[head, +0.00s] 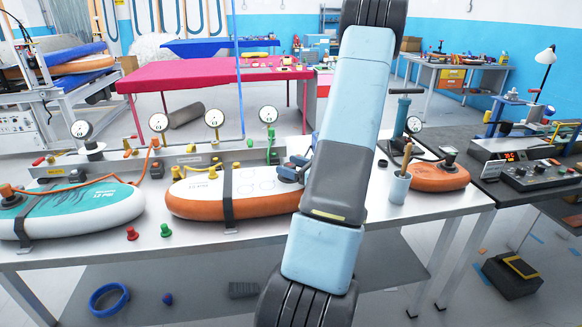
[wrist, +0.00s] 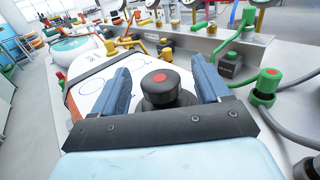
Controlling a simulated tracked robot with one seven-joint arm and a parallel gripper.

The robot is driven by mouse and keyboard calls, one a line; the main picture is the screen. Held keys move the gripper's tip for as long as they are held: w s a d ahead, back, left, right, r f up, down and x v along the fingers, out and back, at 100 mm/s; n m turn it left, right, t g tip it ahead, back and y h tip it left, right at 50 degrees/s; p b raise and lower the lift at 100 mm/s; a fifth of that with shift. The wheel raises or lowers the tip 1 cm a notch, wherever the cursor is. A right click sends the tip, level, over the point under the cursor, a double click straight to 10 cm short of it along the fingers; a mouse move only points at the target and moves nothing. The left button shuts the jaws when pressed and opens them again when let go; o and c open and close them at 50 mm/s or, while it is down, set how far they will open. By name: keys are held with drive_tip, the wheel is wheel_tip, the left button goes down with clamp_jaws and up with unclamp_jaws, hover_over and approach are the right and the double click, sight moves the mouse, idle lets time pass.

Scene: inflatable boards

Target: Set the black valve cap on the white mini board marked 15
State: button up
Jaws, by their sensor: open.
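The white mini board (head: 245,184) with an orange side lies on the bench in the head view. Its printed number is too small to read surely. In the wrist view its white top (wrist: 90,92) shows left of my gripper (wrist: 163,74). My gripper is open, its two blue fingers on either side of a black round valve part (wrist: 160,92) with a red centre. I cannot tell whether the fingers touch it, or whether it is a cap or a valve fitting. In the head view my gripper (head: 293,170) is over the board's right end, partly behind my arm. A small dark disc (head: 383,163) lies right of my arm.
A teal board (head: 75,212) lies left and an orange board (head: 435,178) right. A grey manifold with gauges (head: 214,118) runs behind. A cup of tools (head: 398,187) stands right of my arm. Red (head: 132,233) and green (head: 166,230) caps stand in front. A green fitting (wrist: 265,86) is close right.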

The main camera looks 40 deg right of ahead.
drive_tip(key=v, duration=1.3)
drive_tip(key=shift+s+d, duration=0.15)
drive_tip(key=shift+s, duration=0.2)
drive_tip(key=w+a+r+n+g+y, duration=0.1)
drive_tip(key=a+r+n+g+y, duration=0.1)
drive_tip(key=a+r+n+g, duration=0.45)
drive_tip(key=w+a+r+n+g+y, duration=0.1)
drive_tip(key=w+a+n+g, duration=0.2)
drive_tip(key=a, duration=0.7)
drive_tip(key=a+r+n+g+y, duration=0.2)
drive_tip(key=a+r+n+g, duration=0.15)
drive_tip(key=a+n, duration=0.45)
drive_tip(key=s+a+r+n+t+h, duration=0.1)
drive_tip(key=s+a+r+n+h, duration=0.7)
drive_tip(key=n, duration=0.7)
drive_tip(key=a+r+h, duration=0.2)
drive_tip(key=a+r, duration=0.1)
drive_tip(key=a, duration=0.1)
drive_tip(key=shift+s+r, duration=0.15)
drive_tip(key=shift+s, duration=0.1)
